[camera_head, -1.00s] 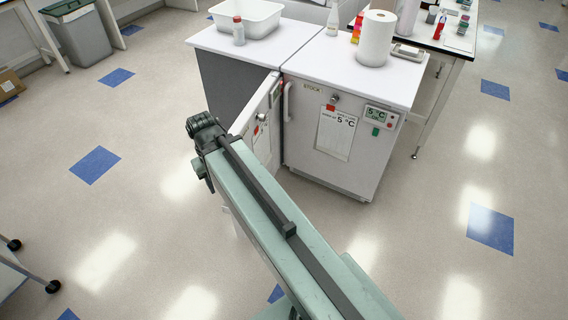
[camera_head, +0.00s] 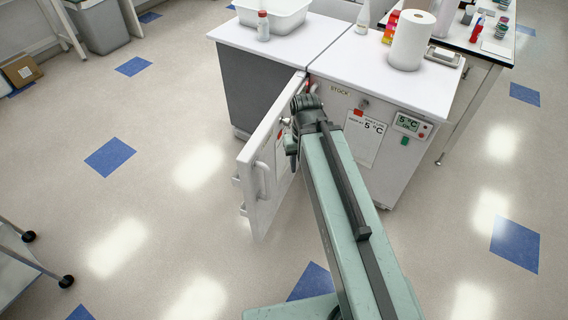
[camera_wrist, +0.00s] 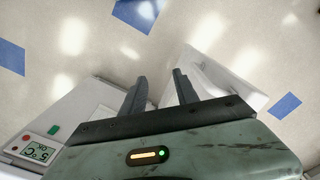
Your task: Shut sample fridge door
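The open white fridge door (camera_head: 252,150) swings out from the left fridge (camera_head: 250,85). Its outer face, with a handle (camera_head: 263,181), faces right towards the closed fridge marked STOCK (camera_head: 400,165). In the wrist view the door (camera_wrist: 240,92) and its handle (camera_wrist: 195,73) lie right of my gripper. My gripper (camera_wrist: 159,76) is open and empty, its two dark fingers apart and pointing down towards the floor. In the head view my wrist is on the outer side of the door, between it and the STOCK fridge. It hides part of the door; contact cannot be told.
A white tub (camera_head: 272,14), a small bottle (camera_head: 263,27) and a paper roll (camera_head: 411,42) stand on the fridge tops. A trolley leg (camera_head: 40,260) is at the lower left. The floor (camera_head: 180,215) left of the door is clear.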

